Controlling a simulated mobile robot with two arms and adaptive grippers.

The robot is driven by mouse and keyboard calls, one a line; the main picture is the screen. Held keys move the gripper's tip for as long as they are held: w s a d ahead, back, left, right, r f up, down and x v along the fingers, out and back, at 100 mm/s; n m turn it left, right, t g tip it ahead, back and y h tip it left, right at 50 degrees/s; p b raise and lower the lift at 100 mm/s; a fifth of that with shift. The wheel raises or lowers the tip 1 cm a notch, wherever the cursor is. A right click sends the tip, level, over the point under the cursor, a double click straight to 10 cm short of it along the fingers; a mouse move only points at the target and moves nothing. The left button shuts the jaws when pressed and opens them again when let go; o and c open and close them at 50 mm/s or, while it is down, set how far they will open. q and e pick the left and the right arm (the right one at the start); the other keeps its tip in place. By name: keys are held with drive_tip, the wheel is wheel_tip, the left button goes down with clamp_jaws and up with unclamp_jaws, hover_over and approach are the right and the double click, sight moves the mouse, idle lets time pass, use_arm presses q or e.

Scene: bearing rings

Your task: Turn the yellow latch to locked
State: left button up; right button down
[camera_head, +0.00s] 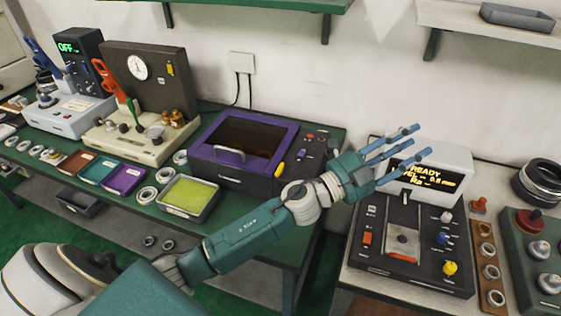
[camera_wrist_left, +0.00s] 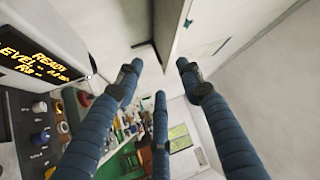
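A small yellow latch (camera_head: 279,169) sits at the front right corner of the dark box with a purple lid frame (camera_head: 285,133), on the green bench. It looks tilted, its exact setting too small to tell. My left gripper (camera_head: 410,150) is to the right of the latch and apart from it, raised in front of the white display unit. Its three blue fingers are spread open and empty; they also show in the left wrist view (camera_wrist_left: 160,76). My left forearm passes in front of the bench's right part. My right gripper is not in view.
The display unit (camera_head: 455,163) reads READY, behind a black control panel (camera_head: 378,236) with a yellow knob (camera_head: 450,268). A tray with a yellow-green pad (camera_head: 212,214) and several rings lie left of my forearm. A shelf (camera_head: 300,5) hangs above.

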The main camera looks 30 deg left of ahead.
use_arm(q)
drive_tip(key=d+m+g+h, duration=0.4)
drive_tip(key=m+g, duration=0.1)
drive_tip(key=m, duration=0.1)
drive_tip(key=m+g+y, duration=0.6)
drive_tip(key=g+y, duration=0.6)
drive_tip(key=y, duration=0.4)
hover_over(280, 171)
drive_tip(key=w+a, duration=0.1)
drive_tip(key=a, duration=0.1)
wheel_tip(280, 171, down, 8)
drive_tip(key=f+p, duration=0.1)
drive_tip(key=f, duration=0.2)
drive_tip(key=f+p, duration=0.1)
drive_tip(key=f, duration=0.2)
drive_tip(key=f+p, duration=0.1)
drive_tip(key=f, duration=0.2)
drive_tip(key=shift+w+d+f, duration=0.15)
drive_tip(key=shift+w+d, duration=0.05)
drive_tip(key=shift+d, duration=0.1)
drive_tip(key=shift+f+p, duration=0.3)
drive_tip(key=shift+f, duration=0.4)
